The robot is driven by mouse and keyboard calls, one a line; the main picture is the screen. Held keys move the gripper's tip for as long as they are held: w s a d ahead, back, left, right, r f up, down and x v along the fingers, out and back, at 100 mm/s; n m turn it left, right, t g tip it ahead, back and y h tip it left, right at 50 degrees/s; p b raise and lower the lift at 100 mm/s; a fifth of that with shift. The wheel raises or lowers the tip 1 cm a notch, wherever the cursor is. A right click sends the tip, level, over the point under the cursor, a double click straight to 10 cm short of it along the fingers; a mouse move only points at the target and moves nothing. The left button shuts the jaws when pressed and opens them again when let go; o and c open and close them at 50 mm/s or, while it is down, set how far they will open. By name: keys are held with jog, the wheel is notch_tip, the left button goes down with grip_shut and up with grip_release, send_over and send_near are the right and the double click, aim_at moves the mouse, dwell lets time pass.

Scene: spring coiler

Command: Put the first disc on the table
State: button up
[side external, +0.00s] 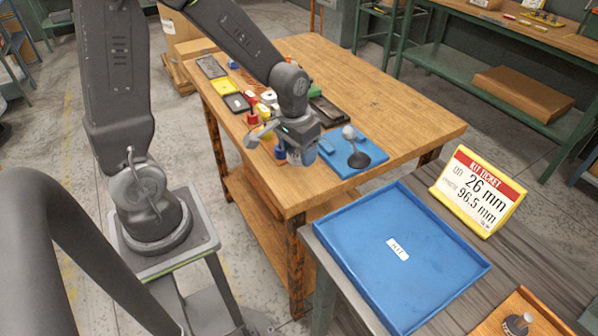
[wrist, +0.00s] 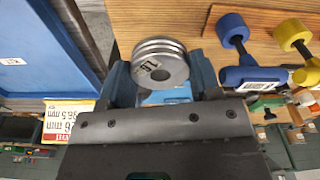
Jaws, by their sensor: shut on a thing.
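My gripper (side external: 297,154) is low over the near end of the wooden table (side external: 385,100), just left of a blue mat (side external: 343,167). In the wrist view the gripper (wrist: 160,80) is shut on a grey metal disc (wrist: 160,65), with a blue finger on each side. The arm mostly hides the disc in the side view. I cannot tell whether it touches the table.
A black-based stand with a grey knob (side external: 349,133) is on the mat. Colour-handled tools, including a blue one (wrist: 236,35), are close by. A blue kit tray (side external: 400,250) and a yellow-framed kit ticket (side external: 478,190) are on the nearer bench. The table's right part is clear.

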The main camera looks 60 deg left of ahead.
aim_at(300, 179)
jog(key=shift+f, duration=3.15)
jog(key=shift+f, duration=0.15)
jog(key=o, duration=1.1)
jog(key=shift+o, duration=0.2)
jog(key=r, duration=0.4)
jog(key=s+r, duration=0.1)
jog(key=r, duration=0.7)
jog(key=shift+s+d+r, duration=0.15)
jog(key=shift+s+r, duration=0.05)
jog(key=s+d+r+m+t, duration=0.2)
jog(key=s+d+r+t, duration=0.2)
jog(key=s+r, duration=0.6)
jog(key=shift+s+d+r, duration=0.3)
jog(key=shift+d+r, duration=0.15)
jog(key=shift+d, duration=0.55)
